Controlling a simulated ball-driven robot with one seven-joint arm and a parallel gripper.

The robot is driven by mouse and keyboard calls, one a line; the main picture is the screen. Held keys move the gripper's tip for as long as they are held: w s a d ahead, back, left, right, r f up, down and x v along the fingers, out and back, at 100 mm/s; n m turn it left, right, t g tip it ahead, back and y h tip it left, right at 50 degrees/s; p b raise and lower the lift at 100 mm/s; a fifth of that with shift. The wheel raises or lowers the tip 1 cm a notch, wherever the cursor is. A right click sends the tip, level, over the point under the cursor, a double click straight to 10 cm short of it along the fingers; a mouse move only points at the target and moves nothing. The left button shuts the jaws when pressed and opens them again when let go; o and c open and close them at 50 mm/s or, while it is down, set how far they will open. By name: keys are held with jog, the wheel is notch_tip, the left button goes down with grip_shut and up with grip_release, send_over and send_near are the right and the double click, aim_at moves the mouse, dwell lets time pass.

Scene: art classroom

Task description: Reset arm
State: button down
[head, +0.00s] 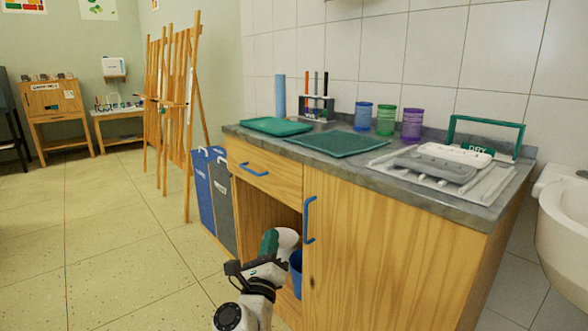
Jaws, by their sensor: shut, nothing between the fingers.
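My arm, in white, teal and black, is folded at the bottom centre of the head view, in front of the open bay of the wooden sink cabinet (375,255). The small dark end that juts out to the left looks like my gripper (233,268). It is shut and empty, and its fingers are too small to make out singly. It is apart from the cabinet and the bins. My arm partly hides a blue thing (296,262) inside the bay.
The grey counter (462,204) holds a green mat (340,144), a teal tray (275,126), cups and a drying rack. Blue and grey bins (213,190) stand left of the cabinet, wooden easels (187,110) beyond. A white basin (565,235) is right. The left floor (95,230) is clear.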

jog(key=s+d+f+n+g+y, duration=0.8)
jog(key=s+d+f+n+g, duration=0.3)
jog(key=s+d+f+n, duration=1.1)
jog(key=s+d+f+n+g+h, duration=0.2)
jog(key=s+d+g, duration=0.15)
jog(key=s, duration=0.65)
jog(key=s+d+f+n+g+h, duration=0.1)
jog(key=s+d+f+n+g, duration=0.2)
jog(key=s, duration=0.7)
jog(key=s+d+f+n+g+h, duration=0.1)
jog(key=s+d+n+g+h, duration=0.2)
jog(key=s, duration=0.7)
notch_tip(320, 180, up, 36)
jog(key=d+p, duration=0.1)
jog(key=p, duration=3.5)
jog(key=shift+d+m+y, duration=0.15)
jog(key=shift+m+y, duration=0.15)
jog(key=shift+y, duration=0.1)
jog(key=shift+w+d, duration=0.1)
